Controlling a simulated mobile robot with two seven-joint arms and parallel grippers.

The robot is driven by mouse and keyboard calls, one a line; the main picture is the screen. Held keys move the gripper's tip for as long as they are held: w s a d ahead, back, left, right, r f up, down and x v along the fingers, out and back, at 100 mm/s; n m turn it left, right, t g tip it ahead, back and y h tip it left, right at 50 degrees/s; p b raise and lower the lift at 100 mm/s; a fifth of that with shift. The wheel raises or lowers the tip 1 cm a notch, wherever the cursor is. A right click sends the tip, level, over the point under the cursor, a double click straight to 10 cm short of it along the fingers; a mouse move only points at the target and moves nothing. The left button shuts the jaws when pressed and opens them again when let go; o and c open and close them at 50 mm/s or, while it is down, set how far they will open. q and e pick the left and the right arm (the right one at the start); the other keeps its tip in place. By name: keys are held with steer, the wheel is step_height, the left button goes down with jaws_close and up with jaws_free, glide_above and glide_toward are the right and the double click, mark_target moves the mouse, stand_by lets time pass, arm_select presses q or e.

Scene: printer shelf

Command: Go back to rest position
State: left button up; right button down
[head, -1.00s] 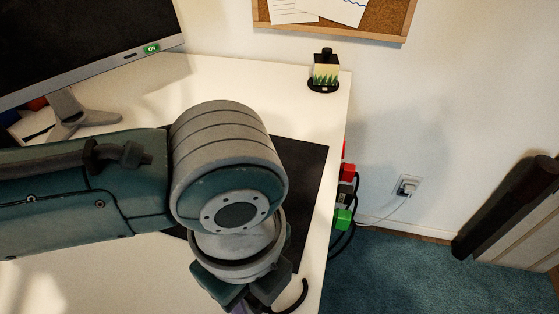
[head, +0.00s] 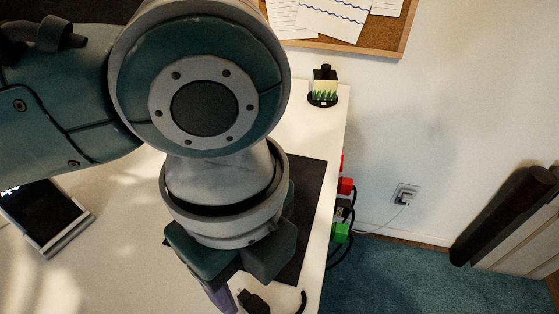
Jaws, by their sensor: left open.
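My left arm comes in from the left and covers much of the white desk (head: 115,215). My left gripper (head: 228,300) points down over the desk near its front right part, with its fingertips close to the bottom edge of the head view. It is open, and I see nothing held in it. A black plug-like piece (head: 254,301) lies on the desk beside the fingers, with a black curved cable end to its right. My right gripper is not in view.
A dark mat (head: 308,190) lies partly under my arm. A small box-shaped item on a black base (head: 323,88) stands at the desk's back right corner. Red (head: 346,186) and green (head: 340,232) plugs hang at the right edge. A tablet-like device (head: 45,215) lies at left.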

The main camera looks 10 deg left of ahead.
arm_select(q)
steer(key=shift+r, duration=0.35)
stand_by(0.3)
steer(key=s+d+r+n+t+h+p, duration=0.1)
steer(key=s+r+n+h+p, duration=0.1)
steer(key=r+n+p, duration=0.25)
steer(key=s+d+r+n+t+h+p, duration=0.1)
steer(key=d+r+n+h+p, duration=0.1)
steer(key=r+n+p, duration=0.3)
steer(key=s+a+r+n+t+y+p, duration=0.1)
steer(key=s+a+r+n+y+p, duration=0.2)
steer(key=a+n, duration=0.35)
steer(key=s+a+r+n+t+y+p, duration=0.1)
steer(key=s+a+r+n+p, duration=0.1)
steer(key=a+r+n+p, duration=0.45)
step_height(320, 180, up, 35)
steer(key=a+m+p, duration=0.1)
steer(key=p, duration=3.2)
steer(key=shift+a+f, duration=0.2)
